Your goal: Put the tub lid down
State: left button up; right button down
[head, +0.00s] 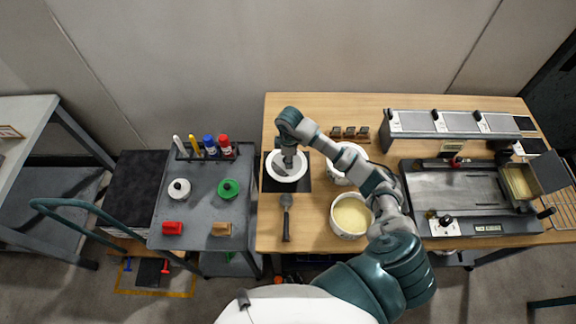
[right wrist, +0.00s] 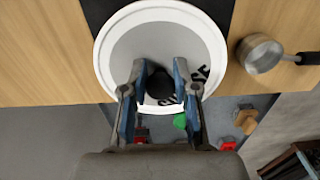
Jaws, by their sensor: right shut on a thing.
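The tub lid (head: 274,182) is a white round disc with a grey middle, dark lettering and a black knob. In the head view it is over a black mat (head: 268,157) at the left end of the wooden table. My right gripper (head: 288,163) is above it, and in the right wrist view its fingers (right wrist: 160,75) are shut on the knob (right wrist: 160,86). The lid (right wrist: 112,50) fills the upper middle there. I cannot tell whether it touches the mat. My left gripper is not in view.
An open tub of pale cream contents (head: 351,216) stands right of the lid; another white tub (head: 334,177) is partly behind my arm. A metal scoop (head: 286,202) lies just below the lid. A grey cart (head: 200,208) with bottles and small items stands left. A steel appliance (head: 465,190) is right.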

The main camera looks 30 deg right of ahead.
jog(key=f, duration=0.4)
jog(key=shift+a, duration=0.35)
jog(key=shift+f, duration=0.1)
jog(key=shift+d+f, duration=0.1)
jog(key=shift+d, duration=0.25)
jog(key=c, duration=0.9)
grip_release()
jog(key=shift+d, duration=0.2)
jog(key=shift+a, duration=0.25)
jog(key=shift+a+r, duration=0.1)
jog(key=shift+r, duration=0.15)
jog(key=r, duration=1)
jog(key=shift+d+r, duration=0.2)
jog(key=shift+d, duration=0.1)
jog(key=shift+r, duration=0.4)
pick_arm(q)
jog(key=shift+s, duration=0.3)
pick_arm(e)
jog(key=shift+a+r, duration=0.2)
jog(key=shift+a, duration=0.05)
